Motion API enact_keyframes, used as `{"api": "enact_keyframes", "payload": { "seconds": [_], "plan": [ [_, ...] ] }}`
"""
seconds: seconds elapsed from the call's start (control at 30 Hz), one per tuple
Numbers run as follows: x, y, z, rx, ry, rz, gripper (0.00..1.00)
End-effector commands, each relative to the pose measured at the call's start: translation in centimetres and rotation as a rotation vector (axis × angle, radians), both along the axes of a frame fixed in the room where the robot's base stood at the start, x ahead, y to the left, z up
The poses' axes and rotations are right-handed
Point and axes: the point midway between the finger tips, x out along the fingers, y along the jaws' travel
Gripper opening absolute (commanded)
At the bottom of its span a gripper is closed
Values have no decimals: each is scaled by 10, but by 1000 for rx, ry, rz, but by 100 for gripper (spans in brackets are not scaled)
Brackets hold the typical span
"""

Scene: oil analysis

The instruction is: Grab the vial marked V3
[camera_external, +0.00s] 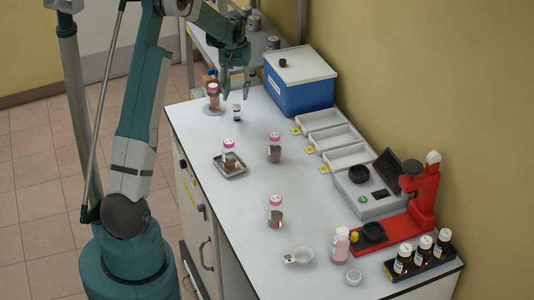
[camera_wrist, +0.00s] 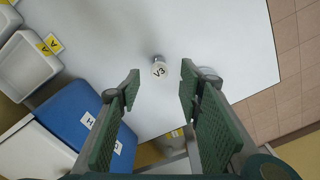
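In the external view a small vial (camera_external: 237,113) stands upright on the white table at the far end, below my gripper (camera_external: 236,96). My gripper is open and empty, its fingers pointing down. In the wrist view the green-padded fingers of my gripper (camera_wrist: 160,84) are spread, with the vial just beyond the fingertips and between their lines.
A pink-lidded jar (camera_external: 213,91) on a round dish stands left of the vial. A blue box (camera_external: 300,92) with a white lid stands to the right. White bins (camera_external: 337,138) line the wall. More pink-lidded jars stand nearer the camera, with bare table between.

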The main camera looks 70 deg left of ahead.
Motion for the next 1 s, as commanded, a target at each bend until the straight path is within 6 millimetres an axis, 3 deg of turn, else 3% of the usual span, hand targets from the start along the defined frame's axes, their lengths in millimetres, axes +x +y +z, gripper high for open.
{"api": "enact_keyframes", "payload": {
  "seconds": [0.27, 0.6, 1.0],
  "plan": [
    [0, 0, -3, 0, 0, 0, 36],
    [1, 0, -25, 0, 0, 0, 36],
    [1, 0, -28, 0, 0, 0, 36]
  ]
}}
